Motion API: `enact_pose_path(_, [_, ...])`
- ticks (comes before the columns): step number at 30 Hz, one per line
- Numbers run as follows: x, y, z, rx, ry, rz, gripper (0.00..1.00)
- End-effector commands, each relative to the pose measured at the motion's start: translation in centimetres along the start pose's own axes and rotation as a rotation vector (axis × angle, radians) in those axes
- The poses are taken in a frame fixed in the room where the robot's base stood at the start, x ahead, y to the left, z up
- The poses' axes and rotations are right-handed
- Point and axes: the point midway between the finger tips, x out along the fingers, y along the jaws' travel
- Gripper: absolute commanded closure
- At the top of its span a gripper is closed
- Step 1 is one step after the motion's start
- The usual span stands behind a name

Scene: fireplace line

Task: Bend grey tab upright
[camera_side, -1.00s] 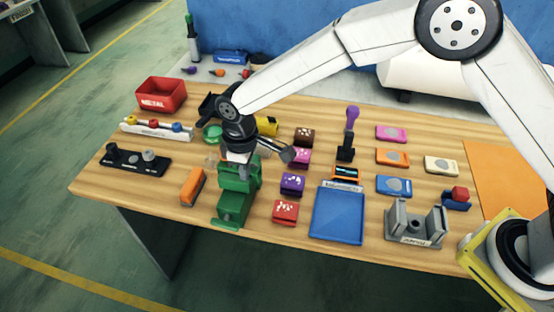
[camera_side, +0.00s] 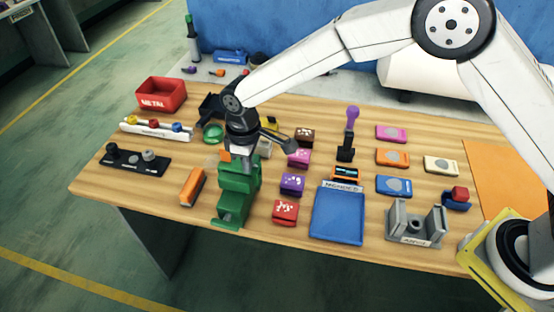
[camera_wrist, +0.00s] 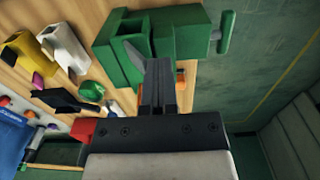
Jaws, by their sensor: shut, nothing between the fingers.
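The green vice (camera_side: 234,190) stands near the front edge of the table, left of the middle. It also shows in the wrist view (camera_wrist: 190,38). A flat grey piece, apparently the grey tab (camera_wrist: 133,50), shows against the vice, just left of my fingertips in the wrist view. My gripper (camera_wrist: 158,66) is shut and empty, its fingers close together beside the tab. I cannot tell whether they touch it, nor its exact angle. In the side view my gripper (camera_side: 240,158) is right over the top of the vice and hides the tab.
An orange block (camera_side: 193,186) lies left of the vice. Purple (camera_side: 292,184) and red (camera_side: 285,211) blocks stand to its right, with a blue tray (camera_side: 338,217) beyond. A dark rack (camera_side: 135,160) and a red METAL bin (camera_side: 161,94) are at the left.

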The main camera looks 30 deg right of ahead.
Motion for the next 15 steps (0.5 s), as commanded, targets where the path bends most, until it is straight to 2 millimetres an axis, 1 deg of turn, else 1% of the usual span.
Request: enact_pose_path(15, [0.2,1.3,0.1,0.001,-0.002,0.002,1.0])
